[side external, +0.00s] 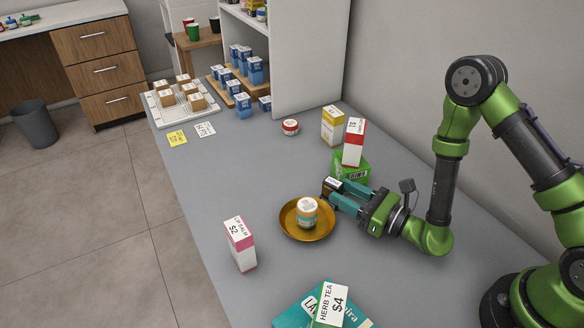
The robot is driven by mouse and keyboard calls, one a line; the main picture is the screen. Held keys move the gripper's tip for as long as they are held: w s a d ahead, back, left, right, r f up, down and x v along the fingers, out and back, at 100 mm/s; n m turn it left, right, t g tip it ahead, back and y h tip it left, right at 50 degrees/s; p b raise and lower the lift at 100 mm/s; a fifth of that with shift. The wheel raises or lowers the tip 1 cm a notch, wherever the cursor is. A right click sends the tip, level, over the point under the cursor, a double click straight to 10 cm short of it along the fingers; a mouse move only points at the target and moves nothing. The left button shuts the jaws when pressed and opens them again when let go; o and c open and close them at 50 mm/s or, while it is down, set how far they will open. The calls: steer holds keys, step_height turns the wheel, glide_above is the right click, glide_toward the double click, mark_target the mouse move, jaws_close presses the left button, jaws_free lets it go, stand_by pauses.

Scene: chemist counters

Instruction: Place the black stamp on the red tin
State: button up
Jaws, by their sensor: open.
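A small black block with a light label, which looks like the black stamp (331,186), is at the tips of my gripper (337,192), left of the green box. My gripper reaches in low from the right with its teal fingers apart and open. I cannot tell whether the stamp lies between the fingertips or just beyond them, or whether they touch it. The red tin (290,128), round and low with a pale label on top, stands on the grey counter farther back, apart from the gripper. Its top is clear.
A gold dish (292,229) holding a jar (307,211) is close to the fingers. A green box (351,167), a red-and-white box (354,142) and a yellow box (332,125) stand behind. A lip balm box (241,244) stands front left. Counter left of the tin is open.

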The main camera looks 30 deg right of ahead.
mark_target(326, 184)
steer(key=x, duration=0.5)
steer(key=shift+w+a, duration=0.15)
steer(key=shift+w, duration=0.15)
jaws_close()
